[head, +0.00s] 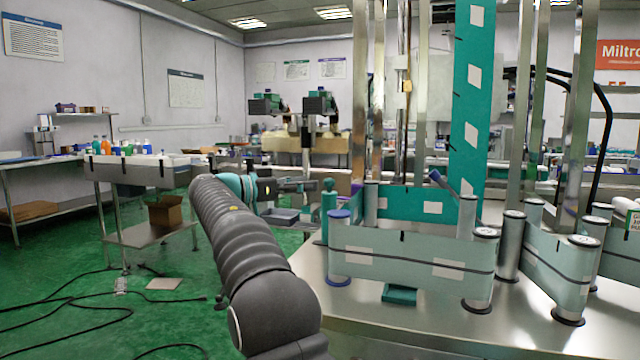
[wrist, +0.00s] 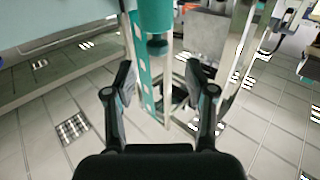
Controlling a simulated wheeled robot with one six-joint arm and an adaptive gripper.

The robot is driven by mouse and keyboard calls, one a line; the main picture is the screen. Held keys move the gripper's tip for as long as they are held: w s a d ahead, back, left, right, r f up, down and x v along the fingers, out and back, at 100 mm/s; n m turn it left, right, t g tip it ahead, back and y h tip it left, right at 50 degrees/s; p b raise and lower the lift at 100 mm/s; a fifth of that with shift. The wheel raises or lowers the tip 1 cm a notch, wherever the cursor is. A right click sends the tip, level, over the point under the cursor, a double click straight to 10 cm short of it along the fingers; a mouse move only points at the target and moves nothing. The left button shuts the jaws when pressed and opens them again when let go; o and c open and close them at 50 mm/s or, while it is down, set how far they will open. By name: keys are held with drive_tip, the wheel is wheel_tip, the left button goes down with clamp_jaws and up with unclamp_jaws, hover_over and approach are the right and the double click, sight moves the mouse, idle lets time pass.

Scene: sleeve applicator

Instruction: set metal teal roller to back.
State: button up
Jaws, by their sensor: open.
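The metal teal roller (head: 328,212) stands upright at the left end of the steel machine table, beside the blue-capped roller (head: 339,245). In the wrist view a teal cylinder (wrist: 155,18) with a dark lower end shows at the top, ahead of my fingers; it looks like the same roller. My gripper (head: 314,186) is just left of the roller in the head view. In the wrist view my gripper (wrist: 159,80) is open, its two fingers apart with nothing between them. Whether the fingertips are level with the roller I cannot tell.
A pale sleeve band (head: 410,262) runs between grey rollers on the steel table (head: 440,325). A teal strip with white squares (head: 471,90) rises behind, among metal posts. A side bench (head: 130,172) stands left. Cables (head: 70,300) lie on the green floor.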

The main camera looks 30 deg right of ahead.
drive_tip(key=shift+w+a, duration=0.15)
drive_tip(key=shift+a, duration=2.55)
